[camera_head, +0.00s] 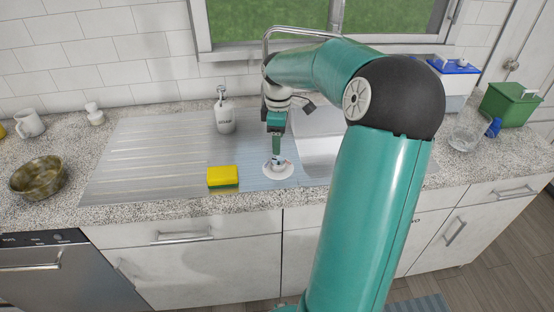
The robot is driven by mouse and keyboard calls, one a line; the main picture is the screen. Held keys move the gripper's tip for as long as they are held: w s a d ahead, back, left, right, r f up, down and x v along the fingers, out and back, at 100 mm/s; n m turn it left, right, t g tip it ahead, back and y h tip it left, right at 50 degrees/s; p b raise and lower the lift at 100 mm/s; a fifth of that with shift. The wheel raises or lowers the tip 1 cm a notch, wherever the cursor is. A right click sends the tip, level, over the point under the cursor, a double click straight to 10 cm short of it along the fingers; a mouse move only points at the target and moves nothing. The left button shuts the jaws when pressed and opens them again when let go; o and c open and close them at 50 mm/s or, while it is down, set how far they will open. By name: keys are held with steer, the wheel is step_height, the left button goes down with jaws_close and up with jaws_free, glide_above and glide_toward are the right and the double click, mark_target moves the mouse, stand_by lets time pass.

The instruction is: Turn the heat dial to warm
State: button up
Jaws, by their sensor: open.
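A small white round base with a raised middle (279,170) sits on the metal drainboard near the counter's front edge. It looks like the heat dial, but its markings are too small to read. My gripper (277,157) points down right over its middle, with the jaws open and the fingertips at or around the raised part. I cannot tell whether they touch it. The gripper partly hides the dial's middle.
A yellow and green sponge (223,176) lies just left of the dial. A soap bottle (224,114) stands behind. The sink (318,157) is to the right. A brown bowl (38,178), a green box (509,105) and a glass bowl (463,138) stand farther off.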

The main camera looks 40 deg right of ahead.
mark_target(278, 160)
step_height(278, 160, down, 9)
steer(key=shift+r, duration=0.1)
stand_by(0.3)
steer(key=c, duration=1)
